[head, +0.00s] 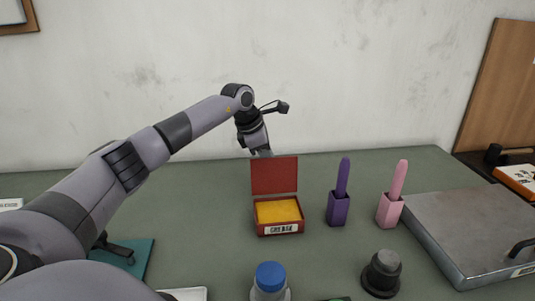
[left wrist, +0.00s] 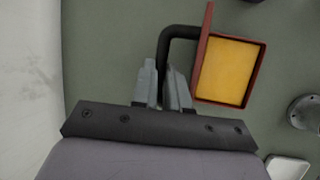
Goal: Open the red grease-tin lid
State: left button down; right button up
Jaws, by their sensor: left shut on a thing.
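The red grease tin (head: 262,229) stands on the green table with its label facing front and yellow grease inside. Its red lid (head: 274,176) stands about upright at the tin's back edge, so the tin is open. In the left wrist view the lid (left wrist: 204,48) shows edge-on beside the yellow grease (left wrist: 228,70). A black bent handle (left wrist: 180,31) runs from the lid down between the fingers. My left gripper (head: 262,153) is behind the lid, its fingertips partly hidden there. In the left wrist view my left gripper (left wrist: 164,82) is shut on the handle.
A purple holder (head: 339,208) and a pink holder (head: 390,210) stand right of the tin. A metal case (head: 470,225) lies farther right. A blue-capped jar (head: 271,276) and a dark knobbed object (head: 382,274) stand in front. A teal mat (head: 143,262) lies left.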

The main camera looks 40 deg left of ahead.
pick_arm(q)
jog(key=shift+w+a+r, duration=0.25)
jog(key=shift+a, duration=0.35)
jog(key=c, duration=1.2)
grip_release()
jog(key=shift+w+f, duration=0.1)
jog(key=shift+o, duration=0.4)
jog(key=shift+w+a+f, duration=0.15)
jog(key=shift+f, duration=0.15)
jog(key=shift+r, duration=0.1)
jog(key=shift+d+b+v, duration=0.2)
jog(key=shift+b+v, duration=0.25)
jog(key=shift+v, duration=3.1)
